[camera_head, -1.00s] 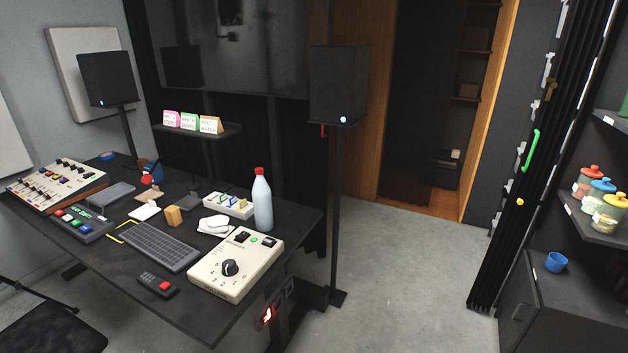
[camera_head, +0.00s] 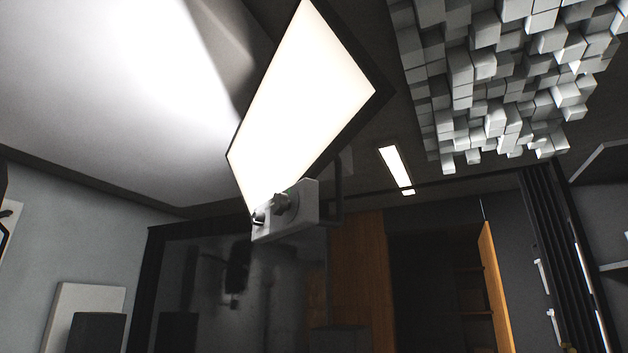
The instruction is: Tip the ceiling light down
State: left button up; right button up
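The ceiling light (camera_head: 305,95) is a large bright rectangular panel in a dark frame, high in the middle of the head view. It hangs tilted, its lit face turned toward me and to the left. A pale grey box with knobs (camera_head: 287,208) sits at its lower end, next to a dark bracket (camera_head: 335,195). Neither of my grippers is in view.
Grey block acoustic panels (camera_head: 490,85) cover the upper right ceiling. A small lit strip (camera_head: 395,166) is set in the dark ceiling. Below are a dark glass window (camera_head: 215,285), an open wooden door (camera_head: 494,285) with shelves behind, and a black folded curtain (camera_head: 560,260) at right.

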aim_at(319, 88)
jog(key=z, duration=0.9)
jog(key=i, duration=2.65)
jog(key=u, duration=2.5)
jog(key=k, duration=0.35)
jog(key=z, duration=0.55)
